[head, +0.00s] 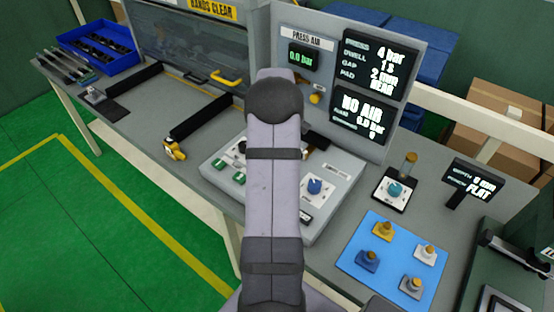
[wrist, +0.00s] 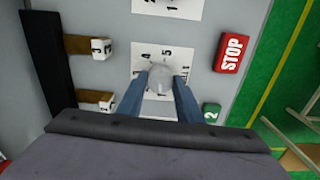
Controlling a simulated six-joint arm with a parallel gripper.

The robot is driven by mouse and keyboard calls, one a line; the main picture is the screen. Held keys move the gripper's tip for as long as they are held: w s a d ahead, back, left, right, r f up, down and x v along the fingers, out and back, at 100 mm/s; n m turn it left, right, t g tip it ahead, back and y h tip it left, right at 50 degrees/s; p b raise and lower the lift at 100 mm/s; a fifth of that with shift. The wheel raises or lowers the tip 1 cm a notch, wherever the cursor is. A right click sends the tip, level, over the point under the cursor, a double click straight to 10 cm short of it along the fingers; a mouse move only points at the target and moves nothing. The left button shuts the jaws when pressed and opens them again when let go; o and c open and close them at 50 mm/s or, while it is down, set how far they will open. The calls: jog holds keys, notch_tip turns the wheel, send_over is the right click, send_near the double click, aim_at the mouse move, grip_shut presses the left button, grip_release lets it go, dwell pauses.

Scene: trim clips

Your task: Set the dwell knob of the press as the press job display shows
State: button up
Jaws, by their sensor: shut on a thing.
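The press job display (head: 375,68) stands at the back right of the bench. It reads PRESS 4 bar, a DWELL value starting with 1 but too small to read surely, GAP 2 mm and a PAD word. My gripper (wrist: 161,88) is shut on a pale grey round knob (wrist: 160,73) on a white dial plate (wrist: 150,52) in the wrist view. Figures 4 and 5 show above the knob; its pointer and name are not readable. In the head view my arm hides the gripper and that knob. A blue knob (head: 314,186) shows on the control panel (head: 335,208).
A red STOP button (wrist: 232,52) and a green button (wrist: 211,112) lie right of the gripper; two white-ended levers (wrist: 101,48) lie left. Below the job display, a screen (head: 362,116) reads NO AIR. A blue mat (head: 390,262) with several small knobbed pieces lies right of the panel.

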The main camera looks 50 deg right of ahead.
jog(key=shift+w+r+n, duration=0.1)
jog(key=shift+n, duration=0.2)
jog(key=o, duration=1)
jog(key=shift+o, duration=0.2)
jog(key=shift+r+b, duration=1.15)
jog(key=shift+r, duration=2.45)
